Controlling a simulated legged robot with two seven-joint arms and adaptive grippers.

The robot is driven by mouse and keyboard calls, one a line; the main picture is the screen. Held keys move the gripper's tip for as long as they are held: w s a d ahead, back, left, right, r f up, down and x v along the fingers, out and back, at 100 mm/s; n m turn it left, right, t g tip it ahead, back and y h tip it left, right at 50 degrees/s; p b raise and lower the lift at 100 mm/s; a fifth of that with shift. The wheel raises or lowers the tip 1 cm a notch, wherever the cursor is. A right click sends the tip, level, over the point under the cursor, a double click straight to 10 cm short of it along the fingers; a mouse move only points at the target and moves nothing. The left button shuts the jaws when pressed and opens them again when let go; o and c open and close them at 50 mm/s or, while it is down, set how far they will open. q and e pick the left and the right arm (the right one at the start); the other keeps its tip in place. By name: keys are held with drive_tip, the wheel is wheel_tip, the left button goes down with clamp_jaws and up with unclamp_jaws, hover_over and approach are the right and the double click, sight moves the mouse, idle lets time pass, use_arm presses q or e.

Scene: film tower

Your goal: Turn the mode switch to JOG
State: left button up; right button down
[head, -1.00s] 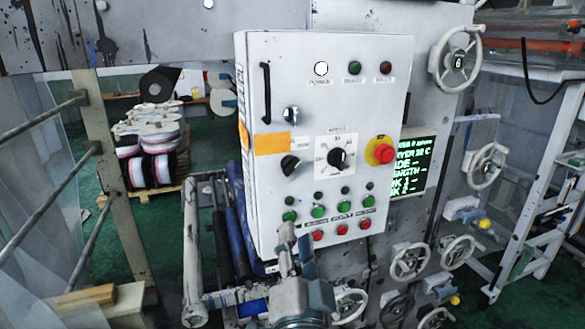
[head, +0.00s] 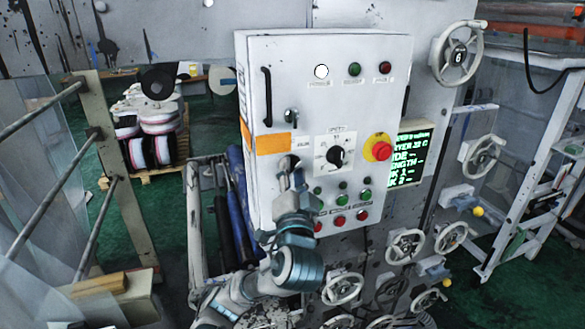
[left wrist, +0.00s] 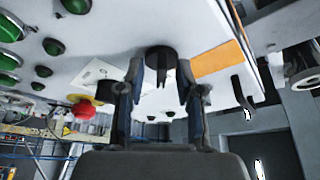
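A black rotary switch (head: 288,160) sits low on the left of the white control panel (head: 300,90), below the orange label. My left gripper (head: 290,180) is in front of it and partly hides it. In the left wrist view the black switch (left wrist: 161,62) shows between the two fingertips of the left gripper (left wrist: 162,85). The fingers are apart, with gaps visible beside the switch. I cannot read the switch's label or its setting. A second black knob (head: 337,156) on a white dial plate is to the right. My right gripper is out of view.
A red emergency stop (head: 380,151) on a yellow base is right of the dial. Green buttons (head: 342,197) and red buttons (head: 341,220) are below it. An orange label (head: 273,143), a door handle (head: 267,96) and several handwheels (head: 405,246) are nearby.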

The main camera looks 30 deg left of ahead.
use_arm(q)
clamp_jaws()
idle(0.3)
drive_tip(key=shift+w+d+f+n+g+y+b, duration=0.1)
drive_tip(key=shift+n+g+y+b, duration=0.65)
drive_tip(key=shift+n+b, duration=1.15)
drive_tip(key=shift+w+d+f+n+g+y+b, duration=0.15)
drive_tip(key=shift+n+g+y+b, duration=0.15)
drive_tip(key=shift+n+y+b, duration=1.45)
drive_tip(key=shift+w+n+g+y+b, duration=0.15)
drive_tip(key=shift+n+g+b, duration=0.4)
drive_tip(key=shift+n+b, duration=1.45)
drive_tip(key=shift+s+n+p, duration=0.1)
drive_tip(key=shift+n+p, duration=0.45)
drive_tip(key=shift+n, duration=0.1)
